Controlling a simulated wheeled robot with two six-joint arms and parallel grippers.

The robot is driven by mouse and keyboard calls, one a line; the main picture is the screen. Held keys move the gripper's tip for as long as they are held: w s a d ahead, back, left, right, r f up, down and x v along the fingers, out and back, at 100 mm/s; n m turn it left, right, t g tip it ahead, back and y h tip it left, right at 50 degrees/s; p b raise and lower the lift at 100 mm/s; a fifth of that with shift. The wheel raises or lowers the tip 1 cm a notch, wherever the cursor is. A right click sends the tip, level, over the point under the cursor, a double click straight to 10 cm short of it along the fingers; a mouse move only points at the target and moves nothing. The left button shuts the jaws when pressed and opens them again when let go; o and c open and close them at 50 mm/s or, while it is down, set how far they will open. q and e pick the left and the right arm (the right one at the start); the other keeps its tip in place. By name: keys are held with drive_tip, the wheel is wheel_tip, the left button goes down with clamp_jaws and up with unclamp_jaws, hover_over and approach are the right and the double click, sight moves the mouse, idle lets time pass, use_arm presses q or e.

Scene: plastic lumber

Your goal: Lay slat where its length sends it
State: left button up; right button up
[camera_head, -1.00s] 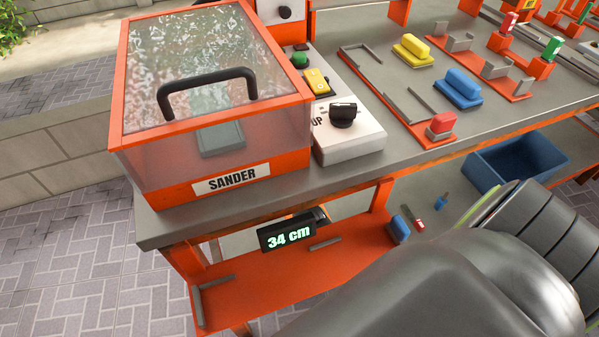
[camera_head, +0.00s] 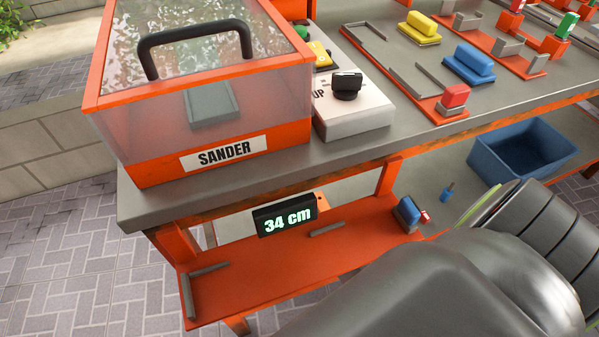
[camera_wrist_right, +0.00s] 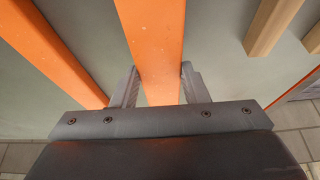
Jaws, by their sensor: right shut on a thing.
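In the right wrist view, my right gripper (camera_wrist_right: 158,88) is shut on a long orange slat (camera_wrist_right: 155,40), with one finger on each side. The slat runs up out of the picture, so its ends are not seen. The head view shows neither the gripper nor the held slat. A dark display (camera_head: 284,216) under the bench edge reads "34 cm". Below it is an orange measuring shelf (camera_head: 255,266) with grey stops. My left gripper is not in view.
A lidded orange box marked SANDER (camera_head: 224,152) and a white knob box (camera_head: 350,112) stand on the grey bench. Yellow (camera_head: 420,28) and blue (camera_head: 468,64) blocks lie behind. A blue bin (camera_head: 520,150) is below right. Another orange bar (camera_wrist_right: 52,45) and wooden bars (camera_wrist_right: 272,25) flank the held slat.

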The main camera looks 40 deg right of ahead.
drive_tip(key=shift+f+b, duration=0.4)
drive_tip(key=shift+f, duration=0.2)
idle(0.4)
drive_tip(key=o, duration=1.2)
